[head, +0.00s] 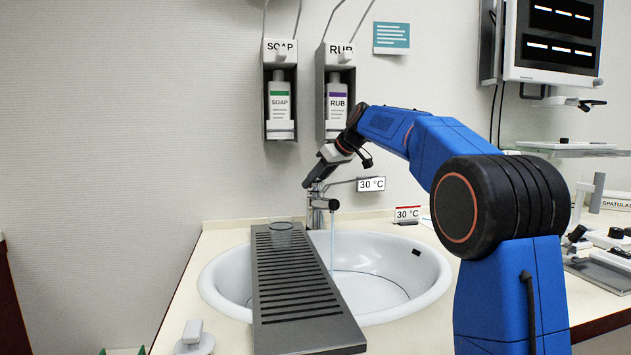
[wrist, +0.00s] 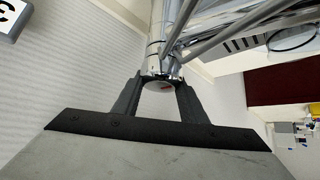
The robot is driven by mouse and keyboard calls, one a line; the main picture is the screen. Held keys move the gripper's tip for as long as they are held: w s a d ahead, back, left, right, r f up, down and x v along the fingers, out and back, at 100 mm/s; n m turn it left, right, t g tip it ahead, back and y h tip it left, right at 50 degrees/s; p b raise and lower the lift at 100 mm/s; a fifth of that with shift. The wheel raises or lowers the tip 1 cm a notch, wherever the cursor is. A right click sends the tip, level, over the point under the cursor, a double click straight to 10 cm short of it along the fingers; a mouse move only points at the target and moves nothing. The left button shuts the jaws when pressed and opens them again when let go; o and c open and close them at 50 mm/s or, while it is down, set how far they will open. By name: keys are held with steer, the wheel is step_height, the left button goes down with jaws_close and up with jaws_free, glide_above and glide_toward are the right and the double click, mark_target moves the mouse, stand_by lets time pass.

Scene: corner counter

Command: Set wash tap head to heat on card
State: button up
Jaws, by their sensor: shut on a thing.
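The chrome wash tap (head: 317,215) stands behind the basin, and water runs from its spout. My gripper (head: 313,182) reaches down from the upper right and is shut on the tap head at the top. The card (head: 408,214) on the counter, with a red top edge, also says 30 °C.
The white basin (head: 425,290) has a dark slotted rack (head: 305,310) across it with a clear glass (head: 281,234) on top. SOAP (head: 279,100) and RUB (head: 337,105) dispensers hang on the wall above. Equipment and a monitor (head: 555,40) are at the right.

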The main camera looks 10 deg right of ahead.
steer(key=shift+n+g+y, duration=0.3)
steer(key=shift+n, duration=0.3)
steer(key=o, duration=1.1)
steer(key=shift+c, duration=0.2)
